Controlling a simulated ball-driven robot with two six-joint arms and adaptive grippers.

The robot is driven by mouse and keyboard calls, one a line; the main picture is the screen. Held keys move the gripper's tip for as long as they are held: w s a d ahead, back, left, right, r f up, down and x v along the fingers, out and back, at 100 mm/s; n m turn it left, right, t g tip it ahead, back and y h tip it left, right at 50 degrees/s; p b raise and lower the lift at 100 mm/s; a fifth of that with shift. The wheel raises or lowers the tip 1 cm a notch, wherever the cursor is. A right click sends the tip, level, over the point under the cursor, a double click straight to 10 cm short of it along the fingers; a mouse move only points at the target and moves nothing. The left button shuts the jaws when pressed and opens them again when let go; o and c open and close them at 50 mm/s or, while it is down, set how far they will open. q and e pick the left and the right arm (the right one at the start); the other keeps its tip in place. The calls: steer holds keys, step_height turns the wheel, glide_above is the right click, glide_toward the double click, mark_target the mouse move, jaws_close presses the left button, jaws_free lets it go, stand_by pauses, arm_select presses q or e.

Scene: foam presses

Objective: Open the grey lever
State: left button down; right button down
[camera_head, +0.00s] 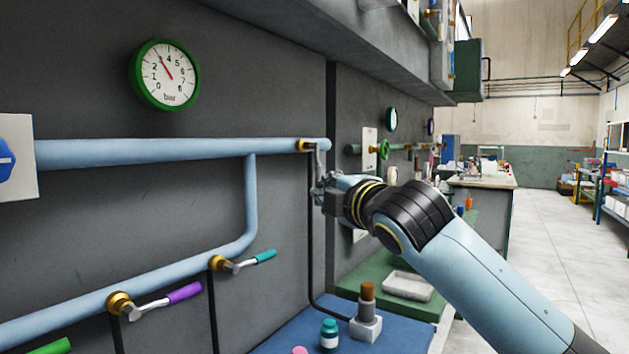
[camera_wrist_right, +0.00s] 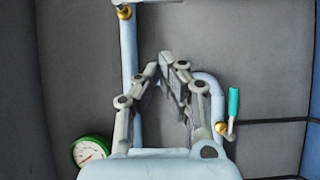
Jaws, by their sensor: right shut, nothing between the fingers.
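The grey lever (camera_head: 319,160) hangs down from a brass fitting (camera_head: 304,145) at the right end of the upper light-blue pipe (camera_head: 170,150). My right gripper (camera_head: 322,185) is at the lever's lower end in the head view and hides part of it. In the wrist view, the fingers (camera_wrist_right: 168,62) come together with nothing between them. The brass fitting (camera_wrist_right: 124,12) is at the top left there, and only a bit of the grey lever shows at the top edge. Whether the fingers touch the lever I cannot tell. My left gripper is not in view.
Lower down are a teal-handled lever (camera_head: 264,256) and a purple-handled lever (camera_head: 180,293). A green-rimmed gauge (camera_head: 165,75) is on the grey wall. Below stand a teal bottle (camera_head: 329,336) and a brown-topped block (camera_head: 367,318) on a blue surface. Clear floor lies at right.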

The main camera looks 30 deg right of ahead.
steer(key=p, duration=0.2)
glide_toward(319, 172)
steer(key=w+a+f, duration=0.1)
steer(key=w+a, duration=0.3)
steer(key=w, duration=0.2)
steer(key=shift+w+d+f+p, duration=0.1)
steer(key=shift+w+d+p, duration=0.25)
steer(key=shift+d, duration=0.4)
steer(key=shift+w+d+f+p, duration=0.15)
steer(key=shift+w+d, duration=0.3)
steer(key=shift+d, duration=0.3)
steer(key=shift+d, duration=0.1)
steer(key=shift+w+d+f+n+b, duration=0.15)
steer(key=shift+n+b, duration=0.15)
steer(key=shift+b, duration=0.2)
